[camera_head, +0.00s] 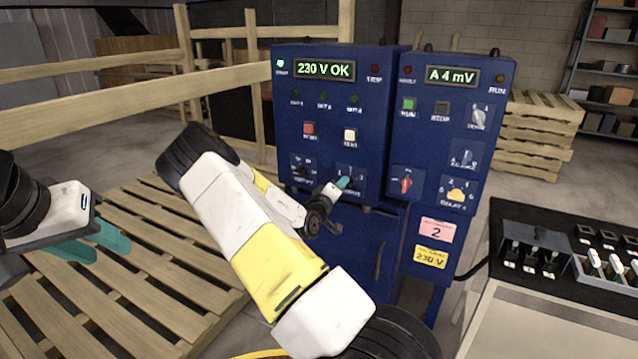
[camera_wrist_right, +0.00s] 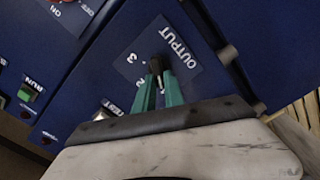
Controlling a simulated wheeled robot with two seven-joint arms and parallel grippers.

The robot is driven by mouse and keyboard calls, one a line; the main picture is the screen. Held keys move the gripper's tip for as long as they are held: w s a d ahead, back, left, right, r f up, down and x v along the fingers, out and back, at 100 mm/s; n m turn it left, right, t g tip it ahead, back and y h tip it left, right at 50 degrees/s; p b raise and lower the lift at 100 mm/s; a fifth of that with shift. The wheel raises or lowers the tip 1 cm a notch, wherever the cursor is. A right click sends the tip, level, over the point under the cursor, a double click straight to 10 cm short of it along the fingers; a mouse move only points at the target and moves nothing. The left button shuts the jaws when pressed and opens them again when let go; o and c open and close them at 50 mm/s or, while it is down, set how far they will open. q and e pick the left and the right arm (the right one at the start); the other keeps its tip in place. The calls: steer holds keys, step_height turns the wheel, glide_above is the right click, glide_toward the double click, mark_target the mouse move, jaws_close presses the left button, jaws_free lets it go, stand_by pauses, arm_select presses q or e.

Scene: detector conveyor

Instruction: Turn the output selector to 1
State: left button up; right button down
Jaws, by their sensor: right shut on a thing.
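The output selector is a small dark knob on a blue plate marked OUTPUT with numbers, low on the left blue cabinet. In the right wrist view the knob (camera_wrist_right: 158,66) sits between the teal fingertips of my right gripper (camera_wrist_right: 160,78), which is shut on it. The numbers 2 and 3 show beside it; which number it points to cannot be told. In the head view the selector plate (camera_head: 357,172) is partly covered by my right gripper (camera_head: 343,182). My left gripper (camera_head: 97,243) is open and empty over the pallet, far from the cabinet.
The left cabinet (camera_head: 290,110) shows 230 V OK, with a red and a white button and another selector (camera_head: 303,168) nearby. The right cabinet (camera_head: 480,120) has a red switch (camera_head: 406,183) and a yellow knob (camera_head: 457,195). A workbench (camera_head: 560,320) stands at right; wooden rails (camera_head: 130,110) stand at left.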

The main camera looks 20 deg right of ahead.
steer(key=c, duration=1.4)
jaws_free()
steer(key=shift+c, duration=0.2)
steer(key=v, duration=0.8)
steer(key=shift+f, duration=0.1)
